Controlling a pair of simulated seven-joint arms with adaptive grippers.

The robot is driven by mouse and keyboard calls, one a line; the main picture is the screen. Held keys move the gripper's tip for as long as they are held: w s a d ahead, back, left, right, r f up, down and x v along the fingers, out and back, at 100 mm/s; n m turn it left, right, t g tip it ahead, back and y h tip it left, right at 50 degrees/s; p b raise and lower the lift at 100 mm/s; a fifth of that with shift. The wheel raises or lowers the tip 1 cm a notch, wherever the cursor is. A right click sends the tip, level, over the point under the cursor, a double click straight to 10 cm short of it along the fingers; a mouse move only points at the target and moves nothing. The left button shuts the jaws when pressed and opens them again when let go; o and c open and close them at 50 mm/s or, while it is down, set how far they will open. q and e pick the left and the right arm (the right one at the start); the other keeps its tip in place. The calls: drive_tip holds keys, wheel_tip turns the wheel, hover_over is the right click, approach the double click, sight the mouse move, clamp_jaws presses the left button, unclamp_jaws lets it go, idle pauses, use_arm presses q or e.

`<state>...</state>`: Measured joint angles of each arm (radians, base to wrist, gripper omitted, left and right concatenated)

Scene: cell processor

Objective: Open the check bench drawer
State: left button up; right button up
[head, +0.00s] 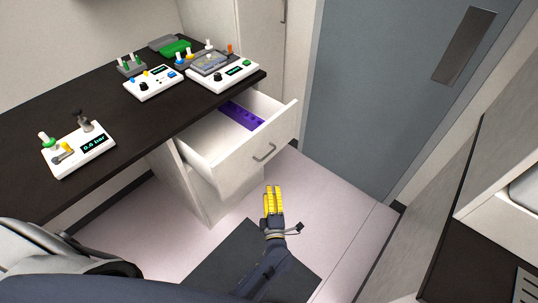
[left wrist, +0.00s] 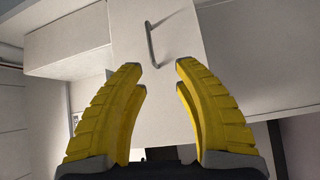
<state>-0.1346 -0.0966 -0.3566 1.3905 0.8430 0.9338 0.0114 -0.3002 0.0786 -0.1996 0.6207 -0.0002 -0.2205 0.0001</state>
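The bench drawer (head: 222,153) is pulled out from under the dark bench top, and its inside shows in the head view. A purple rack (head: 241,115) lies inside at the back. Its grey bar handle (head: 265,152) is on the front panel; the handle also shows in the left wrist view (left wrist: 152,45). My left gripper (head: 273,190) is below and in front of the handle, apart from it. In the left wrist view its yellow fingers (left wrist: 162,68) are spread with nothing between them. My right gripper is not in view.
The dark bench top (head: 105,110) carries several white devices, including a pressure unit (head: 78,150) at the left. A grey door (head: 400,90) stands beyond the drawer. Another cabinet (head: 425,215) is at the right. The floor (head: 310,210) between is clear.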

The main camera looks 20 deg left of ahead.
use_arm(q)
approach(269, 153)
drive_tip(key=shift+t, duration=0.4)
drive_tip(key=x, duration=0.6)
drive_tip(key=f+x, duration=0.1)
drive_tip(key=x, duration=0.3)
drive_tip(key=shift+a+f, duration=0.1)
drive_tip(key=shift+a, duration=0.05)
drive_tip(key=shift+c, duration=0.5)
clamp_jaws()
